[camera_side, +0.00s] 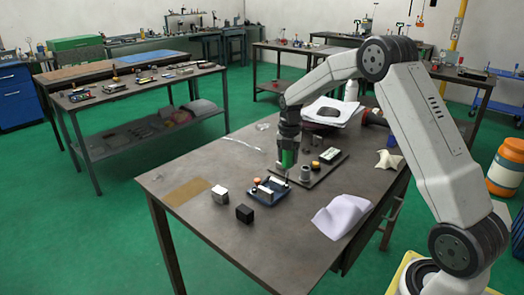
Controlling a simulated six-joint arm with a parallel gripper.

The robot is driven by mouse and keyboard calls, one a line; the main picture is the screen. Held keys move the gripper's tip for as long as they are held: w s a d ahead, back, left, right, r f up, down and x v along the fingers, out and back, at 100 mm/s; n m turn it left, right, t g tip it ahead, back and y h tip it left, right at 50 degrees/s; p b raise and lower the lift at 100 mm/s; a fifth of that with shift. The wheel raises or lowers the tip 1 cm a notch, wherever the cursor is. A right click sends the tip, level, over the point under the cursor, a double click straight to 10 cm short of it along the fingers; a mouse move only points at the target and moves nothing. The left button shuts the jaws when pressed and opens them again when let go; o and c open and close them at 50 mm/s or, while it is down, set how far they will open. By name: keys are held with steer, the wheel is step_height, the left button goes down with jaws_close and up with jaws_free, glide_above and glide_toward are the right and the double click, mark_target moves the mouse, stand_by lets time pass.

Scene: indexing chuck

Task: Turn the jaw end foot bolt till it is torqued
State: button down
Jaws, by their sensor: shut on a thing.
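My gripper (288,147) points down over the middle of the table. It is shut on a green tool (288,159), which looks upright. The tool's lower end is close to the right side of a blue tray (268,193) and the left edge of a dark base plate (318,170). A short grey cylinder (305,173) stands on the plate just right of the tool. The jaw end foot bolt is too small to make out, and I cannot tell whether the tool touches it.
A silver block (219,194) and a black block (244,213) stand left of the tray. A white cloth (341,215) lies at the right front, papers (328,111) at the back.

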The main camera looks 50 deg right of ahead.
steer(key=shift+f, duration=0.85)
steer(key=c, duration=0.8)
jaws_free()
steer(key=shift+c, duration=0.2)
jaws_close()
